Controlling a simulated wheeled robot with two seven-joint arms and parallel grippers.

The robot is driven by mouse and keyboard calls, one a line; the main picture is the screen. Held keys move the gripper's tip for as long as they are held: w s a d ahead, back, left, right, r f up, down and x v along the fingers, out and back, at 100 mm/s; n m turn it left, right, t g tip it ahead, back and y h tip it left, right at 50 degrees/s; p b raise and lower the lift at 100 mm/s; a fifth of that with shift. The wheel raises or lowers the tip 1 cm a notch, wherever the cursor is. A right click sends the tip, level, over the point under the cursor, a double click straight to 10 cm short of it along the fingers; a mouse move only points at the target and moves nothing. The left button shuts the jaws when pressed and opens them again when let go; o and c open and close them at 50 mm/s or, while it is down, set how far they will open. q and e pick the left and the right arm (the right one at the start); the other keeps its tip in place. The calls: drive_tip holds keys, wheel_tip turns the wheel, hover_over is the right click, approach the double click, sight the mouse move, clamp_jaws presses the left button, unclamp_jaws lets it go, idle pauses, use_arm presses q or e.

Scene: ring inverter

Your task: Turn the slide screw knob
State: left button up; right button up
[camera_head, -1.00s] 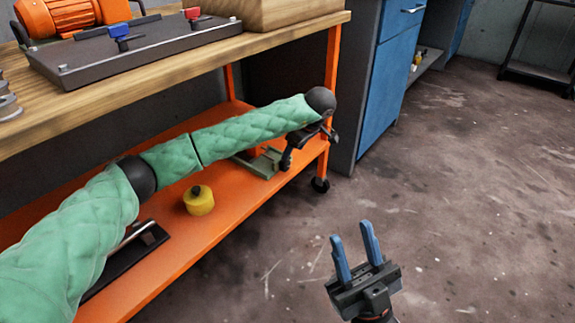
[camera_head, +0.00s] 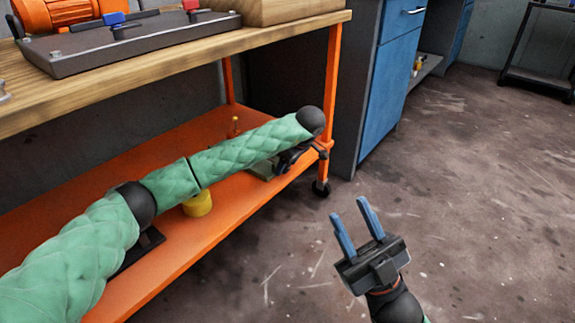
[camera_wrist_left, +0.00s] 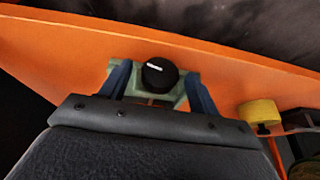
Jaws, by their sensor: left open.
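The slide screw knob (camera_wrist_left: 159,75) is a black round knob with a white mark, in the left wrist view. It sits on a pale green block (camera_wrist_left: 124,74) on the orange shelf. My left gripper (camera_wrist_left: 158,90) is open, its blue fingers on either side of the knob in that view; I cannot tell whether they reach down around it. In the head view the green block (camera_head: 262,171) shows only partly, and my left forearm covers the knob. My right gripper (camera_head: 348,207) is open and empty over bare floor.
A yellow cylinder (camera_head: 197,203) stands on the lower orange shelf (camera_head: 195,238), also seen in the left wrist view (camera_wrist_left: 259,112). The wooden tabletop (camera_head: 180,62) lies above the shelf, with an orange leg (camera_head: 332,90) at its corner. A blue cabinet (camera_head: 391,80) stands behind.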

use_arm(q)
drive_tip(key=shift+c, duration=0.2)
drive_tip(key=c, duration=0.9)
drive_tip(key=shift+c, duration=0.2)
drive_tip(key=shift+r, duration=0.1)
